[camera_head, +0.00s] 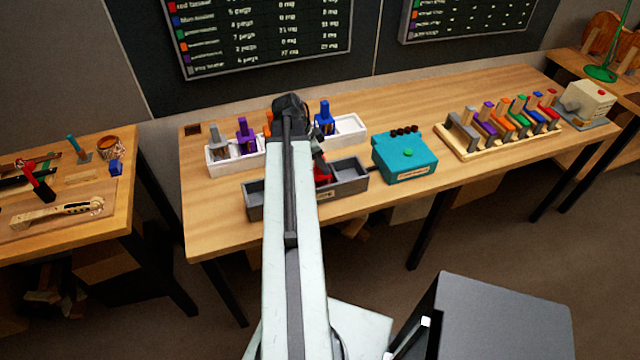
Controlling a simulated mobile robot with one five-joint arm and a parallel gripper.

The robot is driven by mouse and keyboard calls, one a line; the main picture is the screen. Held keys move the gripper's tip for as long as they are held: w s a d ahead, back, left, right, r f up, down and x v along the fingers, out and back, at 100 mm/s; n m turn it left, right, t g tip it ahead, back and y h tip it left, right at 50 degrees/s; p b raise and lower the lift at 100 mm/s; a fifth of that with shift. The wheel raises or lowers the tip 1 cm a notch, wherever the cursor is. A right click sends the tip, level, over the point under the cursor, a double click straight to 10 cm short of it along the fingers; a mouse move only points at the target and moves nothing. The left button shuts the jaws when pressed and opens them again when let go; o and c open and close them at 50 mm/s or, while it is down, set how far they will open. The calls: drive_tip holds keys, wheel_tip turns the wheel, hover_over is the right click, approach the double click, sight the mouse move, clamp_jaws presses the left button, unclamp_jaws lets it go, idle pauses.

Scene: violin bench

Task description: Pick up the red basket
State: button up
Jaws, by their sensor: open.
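A small red piece (323,174) shows inside the long dark grey tray (348,182) in the middle of the table. It may be the red basket; my arm hides part of it and its full shape is unclear. My gripper (320,160) is dark, points down over the tray and is open right at the red piece. I cannot tell whether the fingers touch it. My pale arm crosses the tray and hides its middle.
Behind stands a white tray (222,166) with grey, purple, orange and blue pieces. A teal box (404,160) is close on the right. Farther right is a wooden rack (480,150) of coloured pieces, including a red one. The left table holds a red-handled tool (38,182).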

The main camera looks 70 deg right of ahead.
clamp_jaws()
idle(1.3)
